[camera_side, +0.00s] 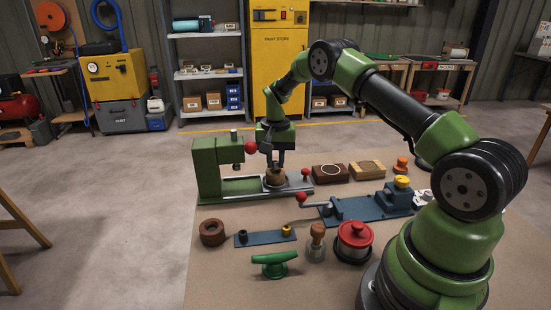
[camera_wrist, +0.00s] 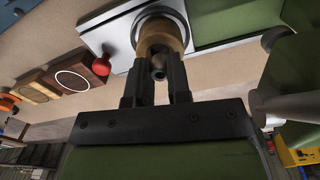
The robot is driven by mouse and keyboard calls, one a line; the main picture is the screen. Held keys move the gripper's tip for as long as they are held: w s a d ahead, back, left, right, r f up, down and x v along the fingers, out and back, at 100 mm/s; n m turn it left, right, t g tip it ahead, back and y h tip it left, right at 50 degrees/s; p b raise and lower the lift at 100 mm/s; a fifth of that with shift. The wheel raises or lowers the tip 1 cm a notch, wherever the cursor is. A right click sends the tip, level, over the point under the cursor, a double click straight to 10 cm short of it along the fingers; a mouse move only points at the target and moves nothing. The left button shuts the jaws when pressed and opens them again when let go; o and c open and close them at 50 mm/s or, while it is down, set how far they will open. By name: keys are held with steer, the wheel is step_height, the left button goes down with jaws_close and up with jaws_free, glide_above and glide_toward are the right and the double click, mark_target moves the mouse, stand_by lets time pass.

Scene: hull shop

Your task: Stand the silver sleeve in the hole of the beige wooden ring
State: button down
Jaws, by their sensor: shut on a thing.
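The beige wooden ring (camera_side: 275,180) stands on the metal base of a green press-like machine in the side view. In the wrist view the ring (camera_wrist: 160,34) lies just beyond my fingertips. My gripper (camera_side: 276,163) points down right above the ring. In the wrist view my gripper (camera_wrist: 159,62) is shut on the silver sleeve (camera_wrist: 159,74), whose dark open end shows between the fingers. The sleeve's far end is hidden, so I cannot tell whether it is in the hole. In the side view the fingers mostly hide the sleeve.
The green machine (camera_side: 206,165) rises close left of my gripper, with a red ball knob (camera_side: 251,148). Another red knob (camera_side: 305,174) stands to the right.

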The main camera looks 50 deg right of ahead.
mark_target(275, 161)
steer(key=shift+f, duration=0.6)
steer(key=c, duration=1.4)
jaws_free()
steer(key=shift+o, duration=0.2)
step_height(275, 161, up, 11)
